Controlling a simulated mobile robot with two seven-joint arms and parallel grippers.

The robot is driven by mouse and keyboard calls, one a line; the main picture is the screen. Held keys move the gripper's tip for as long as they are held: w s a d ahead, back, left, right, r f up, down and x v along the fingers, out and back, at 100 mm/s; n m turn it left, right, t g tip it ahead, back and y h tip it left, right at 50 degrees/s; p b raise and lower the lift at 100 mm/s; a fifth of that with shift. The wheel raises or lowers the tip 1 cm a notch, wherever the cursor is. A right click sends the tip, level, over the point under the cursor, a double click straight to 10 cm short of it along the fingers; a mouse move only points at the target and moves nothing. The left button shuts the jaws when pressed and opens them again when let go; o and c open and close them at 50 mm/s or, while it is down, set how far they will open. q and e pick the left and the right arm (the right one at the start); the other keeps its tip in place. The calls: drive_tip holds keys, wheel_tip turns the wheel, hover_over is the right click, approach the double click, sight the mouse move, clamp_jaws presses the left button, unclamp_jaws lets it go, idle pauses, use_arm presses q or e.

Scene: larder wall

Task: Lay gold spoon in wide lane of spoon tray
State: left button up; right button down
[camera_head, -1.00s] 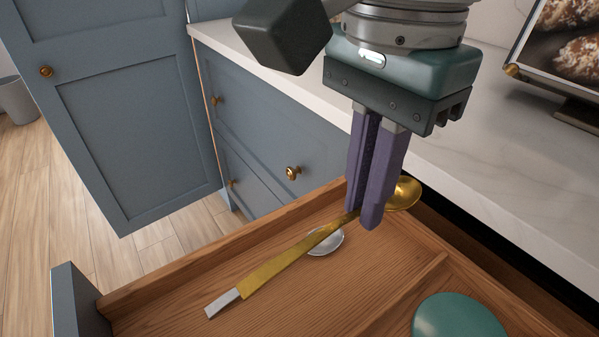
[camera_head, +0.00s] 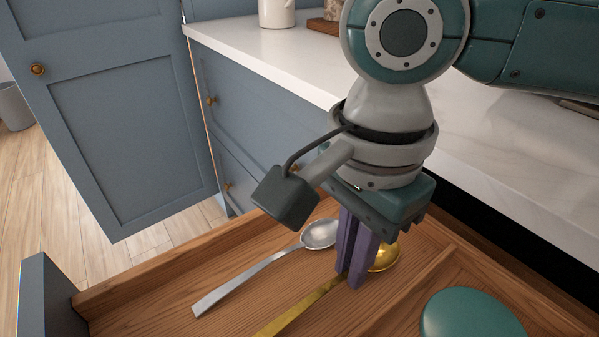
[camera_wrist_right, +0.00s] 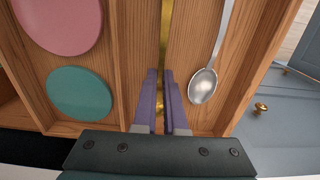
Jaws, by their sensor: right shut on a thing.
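The gold spoon (camera_head: 312,303) is gripped near its bowl by my right gripper (camera_head: 354,283). Its bowl shows just right of the purple fingers, and its handle runs toward the lower left. In the right wrist view the gold spoon (camera_wrist_right: 166,38) points away from the fingers (camera_wrist_right: 164,130), roughly along the lane. The spoon is low inside the wooden spoon tray (camera_head: 180,265), in the wide lane with the silver spoon. I cannot tell whether it touches the floor. My left gripper is out of view.
A silver spoon (camera_head: 255,272) lies in the same lane, beside the gold one and apart from it. Beyond a wooden divider, the other lane holds a teal disc (camera_head: 470,316) and a pink disc (camera_wrist_right: 62,22). A pale counter (camera_head: 270,58) edges the tray.

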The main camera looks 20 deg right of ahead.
drive_tip(key=c, duration=1)
unclamp_jaws()
drive_tip(key=shift+f, duration=0.1)
